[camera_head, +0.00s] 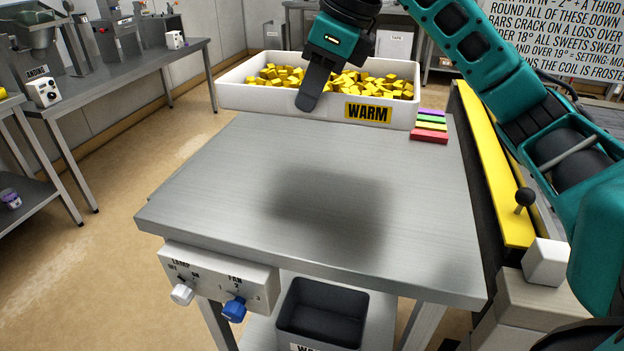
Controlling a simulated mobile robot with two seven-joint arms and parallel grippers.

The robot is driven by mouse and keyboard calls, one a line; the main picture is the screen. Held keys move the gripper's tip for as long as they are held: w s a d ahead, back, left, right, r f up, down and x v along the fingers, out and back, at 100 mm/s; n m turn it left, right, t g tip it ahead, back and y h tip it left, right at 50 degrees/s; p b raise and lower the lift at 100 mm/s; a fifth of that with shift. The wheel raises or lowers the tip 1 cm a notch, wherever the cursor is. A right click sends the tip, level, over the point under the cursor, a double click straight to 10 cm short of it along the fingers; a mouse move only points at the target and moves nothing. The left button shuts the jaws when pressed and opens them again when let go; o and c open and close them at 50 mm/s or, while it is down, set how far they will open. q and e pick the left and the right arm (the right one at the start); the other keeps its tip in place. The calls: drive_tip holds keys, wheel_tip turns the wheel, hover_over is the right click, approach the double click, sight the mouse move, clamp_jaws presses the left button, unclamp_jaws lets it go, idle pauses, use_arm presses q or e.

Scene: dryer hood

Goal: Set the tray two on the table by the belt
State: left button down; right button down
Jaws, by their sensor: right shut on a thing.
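A white tray (240,98) full of yellow cubes (375,85) is at the far end of the steel table (200,200). Its front wall has a yellow label reading WARM. My right gripper (309,98) points down at the tray's near wall and is shut on it, with a dark finger in front of the wall. The tray looks level; I cannot tell whether its base touches the table. My left gripper is out of view.
The middle of the table is bare, with a soft dark shadow. Coloured strips (430,130) lie at its far right. The yellow-edged belt side (490,165) runs along the right. A control box (220,280) with knobs hangs at the front; a dark bin (322,312) sits below.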

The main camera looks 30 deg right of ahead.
wheel_tip(320, 180, down, 11)
drive_tip(key=shift+f+b, duration=0.1)
drive_tip(key=shift+b, duration=0.55)
drive_tip(key=shift+f, duration=2.3)
drive_tip(key=shift+f+b, duration=0.15)
drive_tip(key=shift+b, duration=0.2)
drive_tip(key=c, duration=1.2)
unclamp_jaws()
